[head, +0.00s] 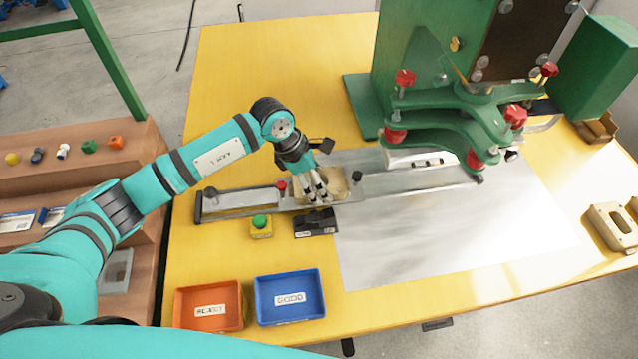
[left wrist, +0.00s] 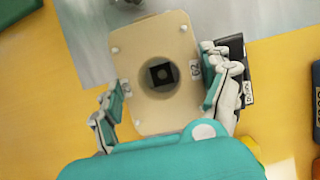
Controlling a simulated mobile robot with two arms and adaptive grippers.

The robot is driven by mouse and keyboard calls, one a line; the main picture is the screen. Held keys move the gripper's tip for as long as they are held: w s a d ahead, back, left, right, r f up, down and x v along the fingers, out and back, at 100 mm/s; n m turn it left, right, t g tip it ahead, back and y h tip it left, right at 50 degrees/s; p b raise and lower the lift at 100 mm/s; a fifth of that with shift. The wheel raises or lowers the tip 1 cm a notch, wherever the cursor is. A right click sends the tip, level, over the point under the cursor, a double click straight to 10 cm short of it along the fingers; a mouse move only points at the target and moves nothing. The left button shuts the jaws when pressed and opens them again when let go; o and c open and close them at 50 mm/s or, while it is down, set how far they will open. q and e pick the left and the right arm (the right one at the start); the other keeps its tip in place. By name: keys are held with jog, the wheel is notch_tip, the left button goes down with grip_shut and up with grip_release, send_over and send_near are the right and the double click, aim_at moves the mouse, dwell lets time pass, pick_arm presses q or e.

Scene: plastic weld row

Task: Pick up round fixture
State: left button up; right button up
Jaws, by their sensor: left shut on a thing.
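The round fixture (left wrist: 180,108) is a beige block with rounded corners and a round hole, with a dark square part seen inside the hole in the left wrist view. In the head view the fixture (head: 334,184) sits at the right end of the metal slide rail, partly hidden by my left gripper (head: 318,192). In the left wrist view the fingers of my left gripper (left wrist: 165,98) are on both sides of the block, shut on it. I cannot tell whether the block is lifted off the rail. My right gripper is not in view.
A green press (head: 470,120) with red knobs stands to the right over a metal plate (head: 440,245). A green button (head: 261,224), a black device (head: 316,223), an orange tray (head: 210,325) and a blue tray (head: 290,316) lie nearer. Another beige fixture (head: 610,228) is far right.

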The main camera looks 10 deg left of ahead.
pick_arm(q)
jog(key=shift+r, duration=0.8)
jog(key=shift+s+d+r+b, duration=0.15)
jog(key=shift+r+b, duration=0.15)
jog(key=shift+r, duration=0.2)
jog(key=shift+s+a+r+b, duration=0.15)
jog(key=shift+r+b, duration=0.1)
jog(key=shift+r, duration=0.2)
jog(key=s+d+r+b, duration=0.1)
jog(key=s+d, duration=0.2)
jog(key=s, duration=0.4)
jog(key=s+d+r+b, duration=0.1)
jog(key=s+d, duration=0.2)
jog(key=s, duration=0.4)
jog(key=shift+s+a+r+p, duration=0.1)
jog(key=shift+r+p, duration=0.55)
jog(key=shift+r, duration=0.5)
jog(key=shift+s+a+r+p, duration=0.1)
jog(key=shift+r+p, duration=0.5)
jog(key=shift+r, duration=0.55)
